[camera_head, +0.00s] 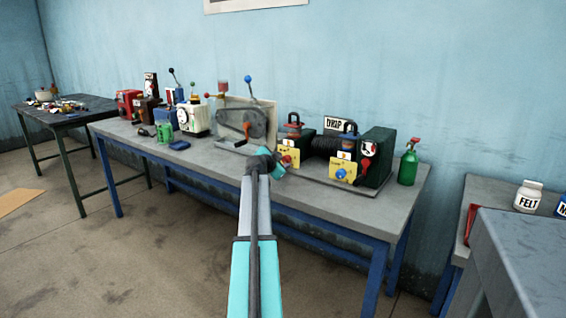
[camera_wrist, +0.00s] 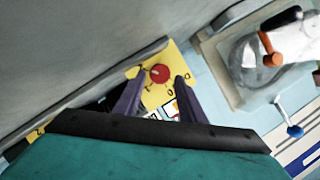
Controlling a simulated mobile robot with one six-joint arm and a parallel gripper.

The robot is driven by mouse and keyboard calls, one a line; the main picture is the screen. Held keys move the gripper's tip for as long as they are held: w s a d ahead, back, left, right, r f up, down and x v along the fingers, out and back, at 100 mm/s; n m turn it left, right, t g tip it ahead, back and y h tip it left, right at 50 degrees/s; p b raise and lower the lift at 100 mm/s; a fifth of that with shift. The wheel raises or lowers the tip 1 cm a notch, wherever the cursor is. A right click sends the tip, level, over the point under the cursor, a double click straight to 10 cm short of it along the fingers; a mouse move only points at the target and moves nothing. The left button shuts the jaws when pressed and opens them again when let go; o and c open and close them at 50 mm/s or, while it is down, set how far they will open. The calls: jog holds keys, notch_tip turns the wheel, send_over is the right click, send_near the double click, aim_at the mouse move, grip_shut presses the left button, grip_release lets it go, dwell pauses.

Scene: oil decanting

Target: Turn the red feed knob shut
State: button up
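The red feed knob (camera_wrist: 159,73) is round and sits on a yellow plate (camera_wrist: 179,62) with dark marks around it. In the head view the red knob (camera_head: 287,159) is on the left yellow plate (camera_head: 294,151), low on the front of the dark machine. My gripper (camera_wrist: 157,80) is open, with one dark finger on each side of the knob in the wrist view. I cannot tell how far the fingertips are from the knob, and no contact shows. In the head view my gripper (camera_head: 272,163) is just left of that plate, its fingertips hard to make out.
A second yellow plate with a blue knob (camera_head: 341,174) is to the right. A grey machine with a blue-ball lever (camera_head: 248,79) is on the left. The bench (camera_head: 215,157) is clear along its front.

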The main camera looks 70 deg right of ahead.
aim_at(286, 160)
jog(key=shift+x, duration=1.2)
jog(key=c, duration=0.7)
jog(key=shift+s+a, duration=0.1)
jog(key=shift+a, duration=0.15)
jog(key=shift+c, duration=0.3)
jog(key=shift+d, duration=0.15)
